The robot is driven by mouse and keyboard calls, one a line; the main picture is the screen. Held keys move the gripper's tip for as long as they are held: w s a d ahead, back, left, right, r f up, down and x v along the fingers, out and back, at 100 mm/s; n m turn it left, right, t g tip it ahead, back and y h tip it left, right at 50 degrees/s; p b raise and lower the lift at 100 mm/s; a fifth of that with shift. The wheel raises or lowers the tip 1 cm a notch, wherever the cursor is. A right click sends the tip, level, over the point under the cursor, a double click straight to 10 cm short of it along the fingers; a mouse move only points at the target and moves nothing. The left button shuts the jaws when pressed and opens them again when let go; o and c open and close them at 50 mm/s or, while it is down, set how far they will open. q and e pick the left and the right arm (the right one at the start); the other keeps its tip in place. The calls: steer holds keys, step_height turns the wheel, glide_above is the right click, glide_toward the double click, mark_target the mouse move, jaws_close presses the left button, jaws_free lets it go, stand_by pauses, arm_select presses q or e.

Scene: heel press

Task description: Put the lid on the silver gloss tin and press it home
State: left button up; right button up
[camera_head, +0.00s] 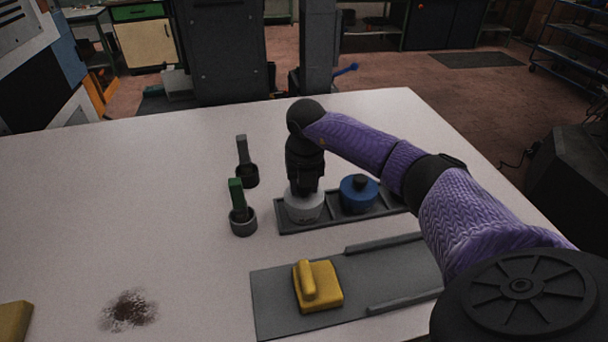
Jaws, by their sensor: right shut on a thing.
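The silver gloss tin (304,210) is a short pale grey cylinder standing in the left part of a dark tray (333,216). My right gripper (306,190) points straight down at the top of this tin. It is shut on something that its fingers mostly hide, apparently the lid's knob. The lid cannot be made out apart from the tin, so I cannot tell whether it is seated. My left gripper is not in view.
A blue tin (357,196) with a dark knob stands beside the silver one. A yellow handled block (323,287) sits on a grey board (275,305).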

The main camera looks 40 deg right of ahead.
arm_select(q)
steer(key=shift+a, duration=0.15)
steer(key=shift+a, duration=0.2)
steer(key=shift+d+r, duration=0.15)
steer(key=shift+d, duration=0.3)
arm_select(e)
steer(key=shift+f, duration=0.2)
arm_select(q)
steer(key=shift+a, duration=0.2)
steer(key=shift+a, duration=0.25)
arm_select(e)
steer(key=shift+f, duration=0.15)
steer(key=o, duration=1.2)
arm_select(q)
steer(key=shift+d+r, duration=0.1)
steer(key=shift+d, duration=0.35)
